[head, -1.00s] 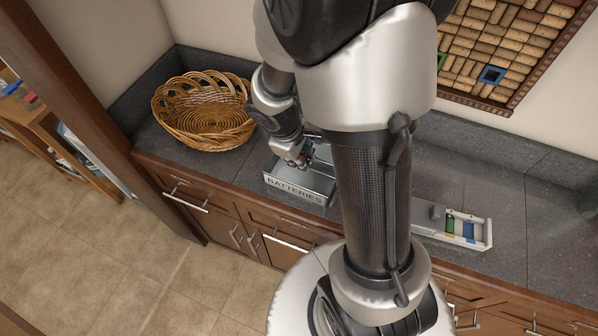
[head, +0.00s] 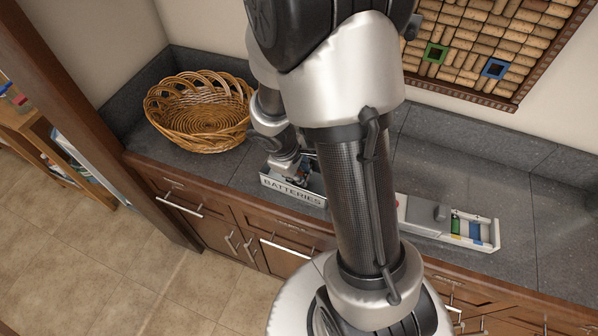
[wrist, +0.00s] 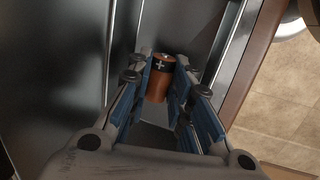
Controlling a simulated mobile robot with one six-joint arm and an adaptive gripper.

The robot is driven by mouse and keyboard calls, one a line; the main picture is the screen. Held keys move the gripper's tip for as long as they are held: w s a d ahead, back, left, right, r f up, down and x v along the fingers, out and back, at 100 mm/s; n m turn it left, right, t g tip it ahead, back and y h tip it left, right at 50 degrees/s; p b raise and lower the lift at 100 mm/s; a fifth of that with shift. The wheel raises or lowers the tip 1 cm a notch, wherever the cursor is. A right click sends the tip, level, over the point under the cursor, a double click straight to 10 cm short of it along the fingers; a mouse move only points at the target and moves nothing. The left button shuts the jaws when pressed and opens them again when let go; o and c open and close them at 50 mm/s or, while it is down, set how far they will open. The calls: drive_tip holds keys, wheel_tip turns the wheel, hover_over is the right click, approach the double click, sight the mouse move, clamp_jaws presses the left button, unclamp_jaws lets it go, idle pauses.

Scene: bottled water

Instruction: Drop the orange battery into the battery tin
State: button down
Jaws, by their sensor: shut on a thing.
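The orange battery (wrist: 158,82), copper-orange with a black end and a plus mark, is between the blue-padded fingers of my gripper (wrist: 166,84) in the wrist view. My gripper is shut on it. The metal battery tin (head: 292,191), labelled BATTERIES, stands on the counter near its front edge. In the head view my gripper (head: 300,180) is at the tin's opening, and the battery cannot be made out clearly there. In the wrist view the tin's metal walls and floor lie behind the battery. My arm hides the tin's right part in the head view.
A wicker basket (head: 200,112) stands left of the tin. A white holder (head: 450,232) with green and blue batteries lies to the right on the grey counter (head: 490,190). A cork board (head: 490,45) hangs on the wall behind.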

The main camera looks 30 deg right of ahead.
drive_tip(key=shift+f+b, duration=0.4)
drive_tip(key=shift+f, duration=0.05)
drive_tip(key=c, duration=1.7)
unclamp_jaws()
drive_tip(key=shift+r, duration=0.1)
drive_tip(key=s+a+r+m+t+y+p, duration=0.1)
drive_tip(key=s+a+r+m+p, duration=0.15)
drive_tip(key=r, duration=0.95)
drive_tip(key=s+a+r+m+t+p, duration=0.1)
drive_tip(key=s+a+r+p, duration=0.25)
drive_tip(key=r, duration=0.85)
drive_tip(key=s+a+r+m, duration=0.1)
drive_tip(key=s+r, duration=0.1)
drive_tip(key=s+a+r+m+t+y, duration=0.1)
drive_tip(key=s+r, duration=0.1)
drive_tip(key=s, duration=0.1)
drive_tip(key=s+a+r+m+y, duration=0.1)
drive_tip(key=s+a+r, duration=0.1)
drive_tip(key=s, duration=0.1)
drive_tip(key=shift+s+a+r+t+p, duration=0.1)
drive_tip(key=shift+s+r+t+p, duration=0.15)
drive_tip(key=shift+t+p, duration=0.15)
drive_tip(key=shift+f, duration=0.15)
